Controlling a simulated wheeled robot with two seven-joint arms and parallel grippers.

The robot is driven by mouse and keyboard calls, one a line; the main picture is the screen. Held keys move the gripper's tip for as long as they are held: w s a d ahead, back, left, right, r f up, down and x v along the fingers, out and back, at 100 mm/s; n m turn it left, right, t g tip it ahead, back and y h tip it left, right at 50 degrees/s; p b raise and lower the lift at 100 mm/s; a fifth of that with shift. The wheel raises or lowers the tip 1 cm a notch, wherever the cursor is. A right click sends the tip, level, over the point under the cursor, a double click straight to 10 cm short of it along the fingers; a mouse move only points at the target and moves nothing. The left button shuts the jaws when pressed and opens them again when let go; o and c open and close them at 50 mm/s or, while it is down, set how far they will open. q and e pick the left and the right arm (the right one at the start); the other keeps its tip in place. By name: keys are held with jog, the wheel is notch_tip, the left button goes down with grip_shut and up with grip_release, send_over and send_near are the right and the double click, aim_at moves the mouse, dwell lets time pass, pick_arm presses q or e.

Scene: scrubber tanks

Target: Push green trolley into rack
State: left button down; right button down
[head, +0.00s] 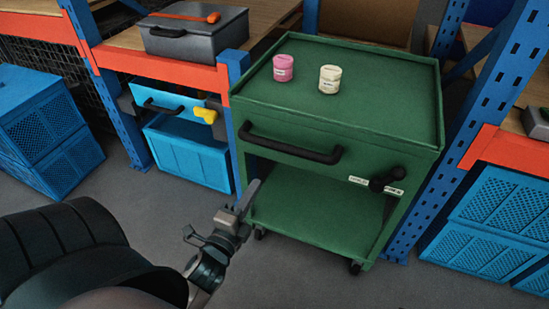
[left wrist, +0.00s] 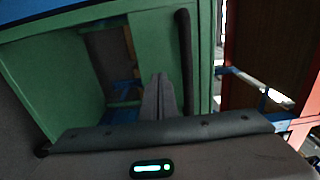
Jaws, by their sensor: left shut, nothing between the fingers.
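The green trolley (head: 350,75) stands between the rack's blue uprights, partly in the bay. It has a black bar handle (head: 290,143) and a dark knob (head: 387,180) on its front. A pink jar (head: 283,68) and a cream jar (head: 330,79) stand upright on its top. My left gripper (head: 254,186) is shut and empty, below the handle near the trolley's left front edge; whether it touches is unclear. In the left wrist view, its fingers (left wrist: 160,92) point toward the green trolley (left wrist: 45,80), with a black bar (left wrist: 185,60) beside them. My right gripper is out of view.
The blue uprights (head: 105,95) and (head: 490,90) carry orange-red beams (head: 160,68). A grey case (head: 195,38) sits on the left shelf, above blue bins (head: 188,150). Blue crates stand at far left (head: 45,110) and right (head: 490,215). Grey floor is clear in front.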

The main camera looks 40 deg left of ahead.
pick_arm(q)
jog(key=shift+w, duration=0.15)
send_near(274, 155)
jog(key=w+r, duration=0.4)
jog(key=w, duration=0.2)
jog(key=shift+w+a+f+p, duration=0.15)
jog(key=shift+w+f+p, duration=0.05)
jog(key=shift+p, duration=0.1)
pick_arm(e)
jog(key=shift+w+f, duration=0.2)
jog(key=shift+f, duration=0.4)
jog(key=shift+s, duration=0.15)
pick_arm(q)
jog(key=shift+w, duration=0.15)
